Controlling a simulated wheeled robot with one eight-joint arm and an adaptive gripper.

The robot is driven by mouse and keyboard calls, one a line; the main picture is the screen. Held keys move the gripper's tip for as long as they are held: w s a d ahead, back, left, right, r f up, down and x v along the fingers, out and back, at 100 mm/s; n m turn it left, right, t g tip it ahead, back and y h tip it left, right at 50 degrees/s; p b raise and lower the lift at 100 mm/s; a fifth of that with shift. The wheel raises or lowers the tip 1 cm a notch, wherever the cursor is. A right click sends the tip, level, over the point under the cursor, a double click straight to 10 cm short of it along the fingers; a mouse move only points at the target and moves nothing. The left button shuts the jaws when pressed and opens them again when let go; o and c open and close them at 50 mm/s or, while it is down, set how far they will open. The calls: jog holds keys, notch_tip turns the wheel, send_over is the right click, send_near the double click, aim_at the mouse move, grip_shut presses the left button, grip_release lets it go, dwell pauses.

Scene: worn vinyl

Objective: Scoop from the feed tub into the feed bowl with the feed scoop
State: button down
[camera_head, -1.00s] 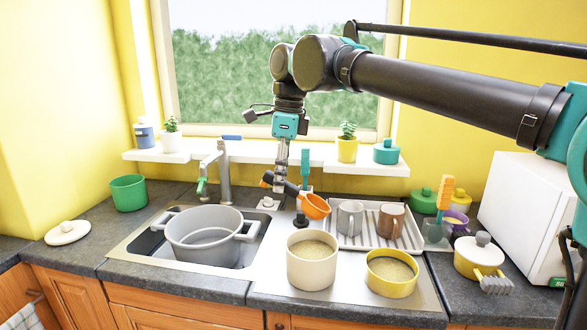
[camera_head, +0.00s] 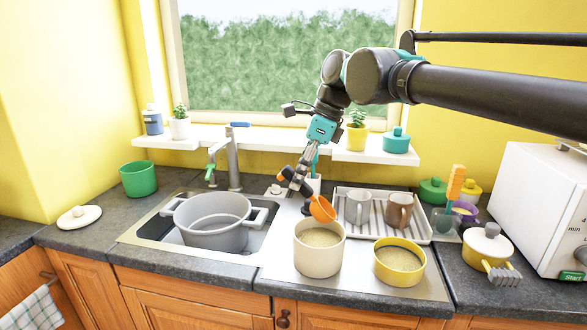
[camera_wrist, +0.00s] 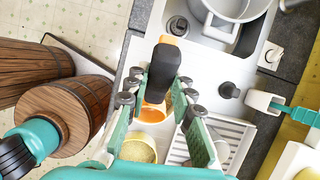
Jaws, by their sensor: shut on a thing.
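My gripper (camera_head: 300,181) is shut on the dark handle of the orange feed scoop (camera_head: 322,209). The scoop's cup hangs at the back rim of a tall cream tub (camera_head: 319,259), seemingly just above or behind it; I cannot tell whether they touch. The tub is filled with tan feed. A lower yellow bowl (camera_head: 399,276), also holding tan feed, stands right of it. Whether the cup holds feed is hidden.
A grey pot (camera_head: 214,238) sits in the sink at left. A drying rack (camera_head: 430,235) with two mugs is behind the yellow bowl. A lidded yellow pot (camera_head: 474,257) and white microwave (camera_head: 530,200) are at right. The faucet (camera_head: 233,165) stands behind the sink.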

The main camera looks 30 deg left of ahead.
jog(key=shift+w+d+f+y, duration=0.2)
jog(key=shift+d+f+y, duration=0.3)
jog(key=shift+f+y, duration=0.1)
jog(key=shift+a+f, duration=0.15)
jog(key=shift+f, duration=0.55)
notch_tip(320, 180, down, 7)
jog(key=shift+f, duration=0.3)
jog(key=shift+r, duration=0.1)
dwell(0.6)
